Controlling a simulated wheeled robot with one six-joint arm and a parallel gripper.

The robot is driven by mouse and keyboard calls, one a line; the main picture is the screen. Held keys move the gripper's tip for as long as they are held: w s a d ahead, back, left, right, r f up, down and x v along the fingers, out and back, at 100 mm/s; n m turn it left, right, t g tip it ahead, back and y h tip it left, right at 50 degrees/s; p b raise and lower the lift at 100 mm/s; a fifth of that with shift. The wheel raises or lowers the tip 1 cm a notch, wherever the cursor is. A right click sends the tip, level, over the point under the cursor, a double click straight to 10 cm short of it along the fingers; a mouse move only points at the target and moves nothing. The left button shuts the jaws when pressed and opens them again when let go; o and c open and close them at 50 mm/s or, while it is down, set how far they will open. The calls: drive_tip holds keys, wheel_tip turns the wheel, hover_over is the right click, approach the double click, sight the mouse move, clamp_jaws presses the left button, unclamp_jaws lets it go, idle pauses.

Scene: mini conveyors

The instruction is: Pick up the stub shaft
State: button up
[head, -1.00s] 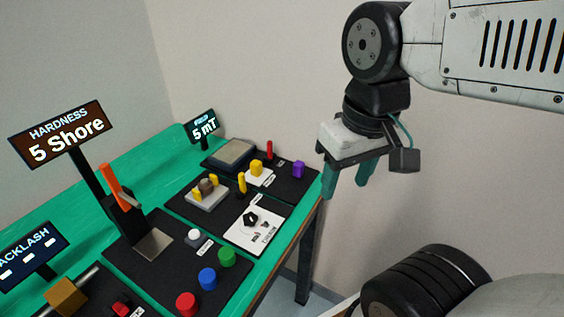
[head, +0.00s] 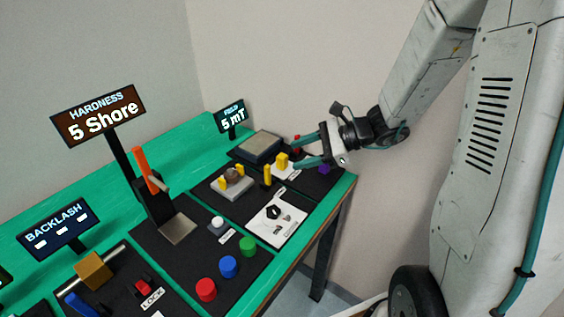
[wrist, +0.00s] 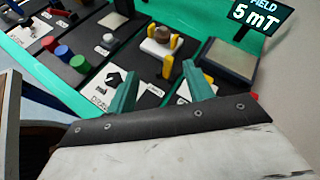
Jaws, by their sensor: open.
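I cannot tell for sure which part is the stub shaft; no readable label names it. An upright yellow peg (head: 267,175) stands on the black mat, and in the wrist view the yellow peg (wrist: 167,68) shows between and beyond my fingertips. A red peg (head: 297,142) is at the far right, partly hidden by my gripper. A yellow block (head: 282,160) stands on a white base. A grey fixture (head: 234,184) holds yellow posts and a brown round part (head: 234,174). My gripper (head: 298,150) is open and empty, reaching leftward above the far right end of the bench.
A purple part (head: 323,169) sits below my gripper. A flat pad (head: 262,147) lies behind, near the 5 mT sign (head: 231,117). A white card (head: 277,220) lies in front. The hardness stand (head: 150,180) rises to the left. Red, blue and green buttons (head: 228,267) line the front.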

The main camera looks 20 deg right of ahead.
sight(277, 167)
drive_tip(key=w+d+f+m+t, duration=0.1)
drive_tip(key=d+f+m, duration=0.1)
drive_tip(key=w+d+f+m+t, duration=0.1)
drive_tip(key=w+f+m, duration=0.1)
drive_tip(key=w+d+f+m+t+h, duration=0.1)
drive_tip(key=d+f+m, duration=0.1)
drive_tip(key=shift+w+d+f, duration=0.15)
drive_tip(key=shift+w+d, duration=0.05)
drive_tip(key=shift+d, duration=0.1)
drive_tip(key=shift+w+f, duration=0.2)
drive_tip(key=shift+f, duration=0.05)
drive_tip(key=x, duration=0.6)
drive_tip(key=shift+w+r, duration=0.1)
drive_tip(key=shift+w, duration=0.05)
drive_tip(key=shift+w+r+x, duration=0.1)
drive_tip(key=shift+r+x, duration=0.05)
drive_tip(key=shift+x, duration=0.75)
drive_tip(key=shift+w+r+x, duration=0.1)
drive_tip(key=shift+r+x, duration=0.05)
drive_tip(key=shift+x, duration=0.75)
drive_tip(key=shift+r+x, duration=0.15)
drive_tip(key=shift+x, duration=0.75)
clamp_jaws()
